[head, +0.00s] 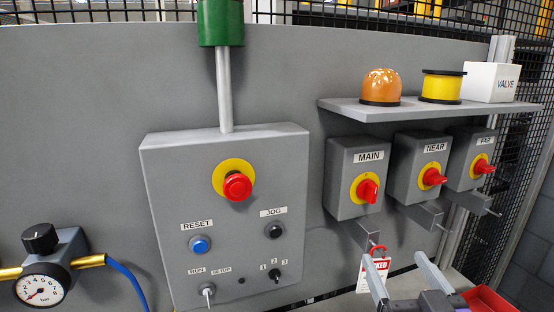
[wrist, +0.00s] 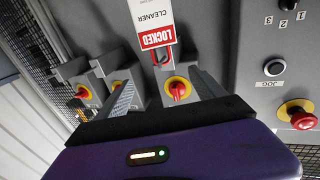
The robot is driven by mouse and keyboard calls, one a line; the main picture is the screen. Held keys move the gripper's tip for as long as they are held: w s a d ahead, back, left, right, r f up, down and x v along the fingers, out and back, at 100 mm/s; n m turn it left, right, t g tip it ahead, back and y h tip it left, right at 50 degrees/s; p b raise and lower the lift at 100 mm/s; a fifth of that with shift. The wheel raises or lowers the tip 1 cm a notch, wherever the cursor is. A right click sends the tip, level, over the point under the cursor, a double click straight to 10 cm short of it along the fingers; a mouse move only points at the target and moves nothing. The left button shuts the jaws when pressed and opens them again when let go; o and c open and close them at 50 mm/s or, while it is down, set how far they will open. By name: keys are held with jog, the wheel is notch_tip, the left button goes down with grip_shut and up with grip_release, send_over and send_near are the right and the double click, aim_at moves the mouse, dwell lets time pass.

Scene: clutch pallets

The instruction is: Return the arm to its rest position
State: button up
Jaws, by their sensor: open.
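My gripper (head: 402,268) is at the lower right of the head view, its two fingers apart and pointing up toward the switches. In the wrist view my gripper (wrist: 163,90) is also open, with nothing seen between the fingertips except the MAIN switch box behind. A red and white LOCKED tag (head: 382,264) hangs from a red hook under the MAIN switch (head: 356,178). One finger overlaps the tag in the head view. The wrist view shows the tag (wrist: 155,30) upside down, beyond the fingers. Whether a finger touches it I cannot tell.
The NEAR (head: 421,167) and FAR (head: 470,157) switches stand right of MAIN, below a shelf (head: 430,108). A control box (head: 225,215) with a red stop button is at centre. A pressure gauge (head: 41,290) is lower left. A red tray (head: 486,300) is lower right.

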jog(key=s+f+g, duration=0.1)
jog(key=s+f, duration=0.5)
jog(key=s, duration=0.6)
jog(key=s+f+g, duration=0.1)
jog(key=s+f, duration=0.6)
jog(key=s, duration=0.6)
jog(key=s+f+g+b, duration=0.1)
jog(key=s+f, duration=0.5)
jog(key=s, duration=0.6)
jog(key=shift+s+a+f+g, duration=0.15)
jog(key=shift+a+f+g, duration=0.15)
jog(key=shift+a, duration=0.1)
